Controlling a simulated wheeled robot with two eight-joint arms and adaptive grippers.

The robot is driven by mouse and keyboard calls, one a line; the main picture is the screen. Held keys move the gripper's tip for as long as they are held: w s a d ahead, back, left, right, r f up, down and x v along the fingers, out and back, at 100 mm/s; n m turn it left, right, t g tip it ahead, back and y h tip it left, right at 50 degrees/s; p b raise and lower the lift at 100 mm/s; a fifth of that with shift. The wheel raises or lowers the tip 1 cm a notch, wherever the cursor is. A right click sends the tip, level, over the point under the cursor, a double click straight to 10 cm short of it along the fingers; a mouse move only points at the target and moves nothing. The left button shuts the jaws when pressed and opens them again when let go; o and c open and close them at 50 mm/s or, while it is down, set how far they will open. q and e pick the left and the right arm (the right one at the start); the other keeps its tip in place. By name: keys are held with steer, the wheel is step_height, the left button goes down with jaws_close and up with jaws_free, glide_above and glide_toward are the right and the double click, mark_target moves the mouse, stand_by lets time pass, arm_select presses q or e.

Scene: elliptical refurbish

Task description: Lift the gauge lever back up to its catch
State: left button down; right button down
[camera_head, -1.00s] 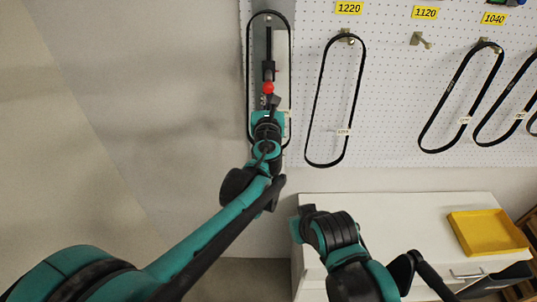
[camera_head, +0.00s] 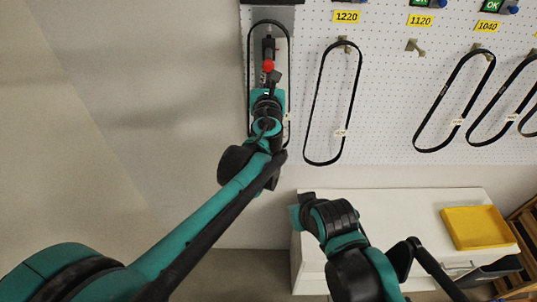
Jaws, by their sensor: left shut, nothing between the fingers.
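The gauge is a tall grey plate (camera_head: 281,62) on the pegboard at the upper left, with a black belt looped around it. Its lever ends in a red knob (camera_head: 268,66), just below a dark block (camera_head: 269,45) on the plate. My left gripper (camera_head: 274,77) is shut and empty, directly below the red knob and seemingly touching it; the exact contact is too small to tell. The lever's lower part is hidden behind my gripper and wrist. My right gripper (camera_head: 304,207) hangs low over the white cabinet, and its fingers are not clear.
Black belts (camera_head: 357,84) hang on pegboard hooks to the right, under yellow number labels (camera_head: 346,17). One hook (camera_head: 414,46) is bare. A yellow tray (camera_head: 477,227) sits on the white cabinet (camera_head: 400,208). The wall at left is clear.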

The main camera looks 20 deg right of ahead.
arm_select(q)
steer(key=shift+r, duration=0.65)
steer(key=shift+s+f, duration=0.1)
steer(key=shift+f, duration=0.1)
steer(key=shift+s+a+f, duration=0.1)
steer(key=shift+s, duration=0.2)
steer(key=f+v, duration=0.1)
steer(key=v, duration=0.5)
steer(key=shift+b, duration=0.35)
steer(key=shift+s, duration=0.1)
